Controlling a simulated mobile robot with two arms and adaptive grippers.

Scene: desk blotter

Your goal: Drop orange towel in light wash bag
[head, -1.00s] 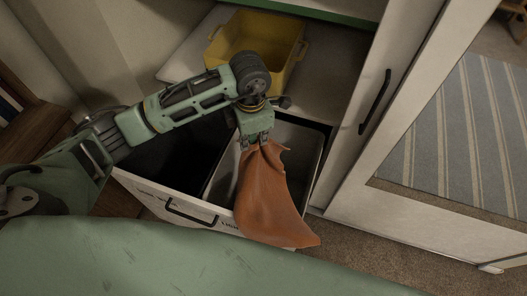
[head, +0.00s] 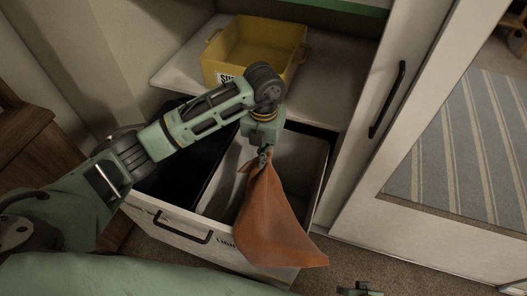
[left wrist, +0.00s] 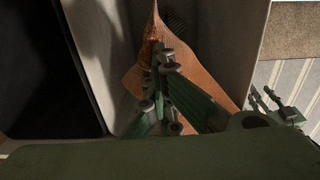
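The orange towel (head: 270,218) hangs from my left gripper (head: 264,157), which is shut on its upper end. The towel drapes down over the front of the right, pale-lined compartment, the light wash bag (head: 304,158), and its lower corner flares out to the right past the front panel. The left wrist view shows the towel (left wrist: 137,78) bunched at the fingertips (left wrist: 158,62), in front of pale walls. Part of the light label on the front is covered by the towel. My right gripper (head: 358,290) barely shows at the bottom edge; its opening is unclear.
A black-lined compartment (head: 172,187) sits left of the light one in the same pull-out unit, with a black handle (head: 182,229) on the front. A yellow bin (head: 245,48) stands on the shelf behind. A cabinet door (head: 367,120) stands at the right.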

